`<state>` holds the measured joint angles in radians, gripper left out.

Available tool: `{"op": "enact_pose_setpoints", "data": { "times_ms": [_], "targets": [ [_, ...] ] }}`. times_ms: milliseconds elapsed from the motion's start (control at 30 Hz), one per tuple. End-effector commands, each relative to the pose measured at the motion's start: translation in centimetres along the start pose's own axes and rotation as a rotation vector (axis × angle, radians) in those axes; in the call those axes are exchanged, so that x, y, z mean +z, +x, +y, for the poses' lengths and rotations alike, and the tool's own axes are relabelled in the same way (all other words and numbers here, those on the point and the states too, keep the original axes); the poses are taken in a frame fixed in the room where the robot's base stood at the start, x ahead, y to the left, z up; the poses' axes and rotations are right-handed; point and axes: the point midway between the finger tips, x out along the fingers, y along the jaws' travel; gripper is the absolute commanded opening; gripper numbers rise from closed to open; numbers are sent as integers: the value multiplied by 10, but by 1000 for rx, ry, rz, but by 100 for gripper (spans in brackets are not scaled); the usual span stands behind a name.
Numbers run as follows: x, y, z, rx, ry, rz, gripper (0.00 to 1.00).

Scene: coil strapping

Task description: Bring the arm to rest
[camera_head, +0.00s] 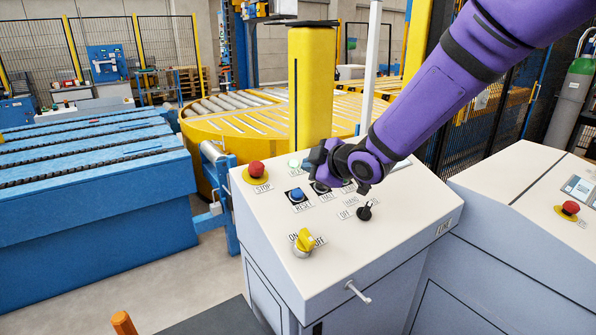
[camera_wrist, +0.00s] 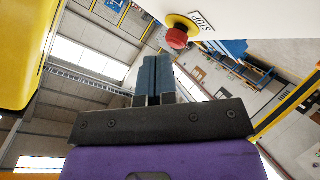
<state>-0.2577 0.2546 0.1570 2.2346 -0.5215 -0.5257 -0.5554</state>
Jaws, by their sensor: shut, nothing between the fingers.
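My purple arm (camera_head: 430,107) reaches in from the upper right in the head view. My gripper (camera_head: 312,160) is over the back part of the white control console (camera_head: 275,225), near the blue reset button (camera_head: 297,194). In the wrist view my gripper (camera_wrist: 154,60) shows its two dark fingers together, shut with nothing between them. The red stop button (camera_head: 256,170) is left of my gripper in the head view; it also shows in the wrist view (camera_wrist: 177,38), just beyond the fingertips. My wrist hides some of the panel's labels and controls.
A yellow on/off rotary switch (camera_head: 304,241) and a black selector (camera_head: 365,212) stand up from the console. A yellow post (camera_head: 312,90) and roller turntable (camera_head: 220,125) are behind it. A blue conveyor (camera_head: 90,210) is left. A second console (camera_head: 530,215) stands right.

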Motion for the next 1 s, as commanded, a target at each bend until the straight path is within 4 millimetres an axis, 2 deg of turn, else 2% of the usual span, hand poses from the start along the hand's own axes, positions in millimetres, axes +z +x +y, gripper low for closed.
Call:
{"op": "enact_pose_setpoints", "data": {
  "times_ms": [233,400,500,667,767,900,1000],
  "targets": [
    [25,-84,41,67,173,-234,0],
    [43,-153,54,116,345,-399,0],
    [51,-195,54,144,455,-485,0],
    [60,-261,43,186,647,-605,0],
    [62,-300,29,205,770,-670,0],
    [62,-351,3,224,949,-749,0],
    [60,-382,-19,229,1071,-793,0]
  ]
}}
